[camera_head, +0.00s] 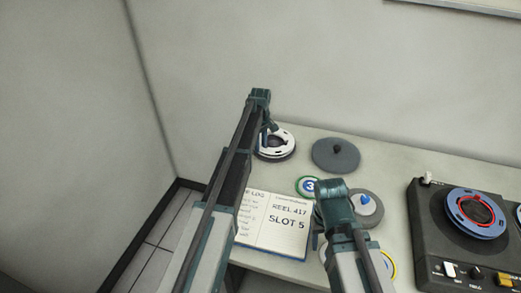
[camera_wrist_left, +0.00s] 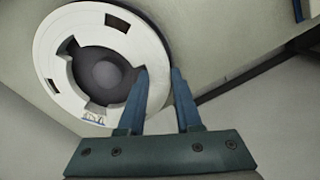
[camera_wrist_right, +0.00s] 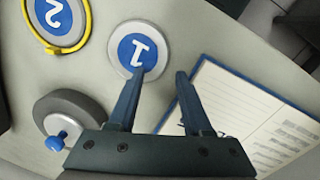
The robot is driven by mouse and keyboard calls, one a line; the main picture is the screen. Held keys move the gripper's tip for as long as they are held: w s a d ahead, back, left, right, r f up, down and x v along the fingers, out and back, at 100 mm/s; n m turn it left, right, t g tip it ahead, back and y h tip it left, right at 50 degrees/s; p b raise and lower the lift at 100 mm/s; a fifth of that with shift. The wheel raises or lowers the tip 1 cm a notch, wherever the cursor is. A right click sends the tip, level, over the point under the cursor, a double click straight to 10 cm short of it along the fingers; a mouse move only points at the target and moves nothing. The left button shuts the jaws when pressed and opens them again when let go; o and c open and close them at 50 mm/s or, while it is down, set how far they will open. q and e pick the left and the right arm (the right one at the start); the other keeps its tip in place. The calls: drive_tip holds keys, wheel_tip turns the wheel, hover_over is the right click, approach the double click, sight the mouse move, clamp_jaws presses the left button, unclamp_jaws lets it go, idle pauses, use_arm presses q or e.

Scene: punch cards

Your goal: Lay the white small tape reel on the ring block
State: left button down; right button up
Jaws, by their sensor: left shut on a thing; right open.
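The white small tape reel (camera_head: 276,141) is at the back left of the table, and its broad slotted flange fills the upper left of the left wrist view (camera_wrist_left: 55,50). My left gripper (camera_wrist_left: 158,80) is shut on the reel's rim, one finger in a slot and one outside the edge. A dark round thing (camera_head: 275,157) shows below the reel, and a grey dome (camera_wrist_left: 106,74) shows through its hole. I cannot tell whether this is the ring block or whether the reel touches it. My right gripper (camera_wrist_right: 160,80) is open and empty near the notebook.
An open notebook (camera_head: 270,228), a dark grey knobbed disc (camera_head: 335,158), a grey disc with blue knob (camera_head: 369,212) and numbered discs 1 (camera_wrist_right: 138,48), 2 (camera_wrist_right: 57,18) and 3 (camera_head: 308,185) lie on the table. A tape recorder (camera_head: 430,235) stands right. A wall rises behind.

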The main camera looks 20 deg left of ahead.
use_arm(q)
drive_tip(key=shift+r+p, duration=2.05)
drive_tip(key=shift+r, duration=0.25)
use_arm(e)
drive_tip(key=shift+r, duration=2.3)
